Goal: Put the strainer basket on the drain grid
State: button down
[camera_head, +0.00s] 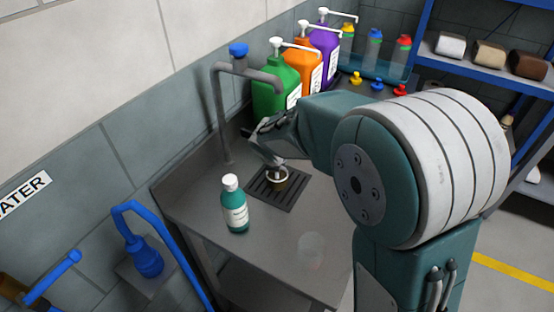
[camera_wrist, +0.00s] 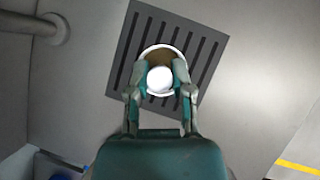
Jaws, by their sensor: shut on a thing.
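The strainer basket (camera_wrist: 155,54) is a small round cup with a pale rim and a brownish inside, with a white round knob in its middle. In the head view the basket (camera_head: 276,183) is over the dark slotted drain grid (camera_head: 268,197). The grid (camera_wrist: 208,58) also shows around the basket in the wrist view. My gripper (camera_wrist: 160,75) is shut on the basket, its fingers on either side of the white knob. I cannot tell whether the basket touches the grid or is just above it. My gripper (camera_head: 277,165) comes down from above in the head view.
A teal bottle with a white cap (camera_head: 235,205) stands left of the grid on the steel table (camera_head: 200,205). A bent grey tap (camera_head: 222,115) rises behind. Green (camera_head: 275,90), orange (camera_head: 304,70) and purple (camera_head: 326,42) pump jugs stand at the back. The front of the table holds a faint clear cup (camera_head: 311,246).

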jog(key=shift+a, duration=0.1)
jog(key=c, duration=0.5)
grip_release()
jog(key=shift+d, duration=0.3)
jog(key=shift+a, duration=0.1)
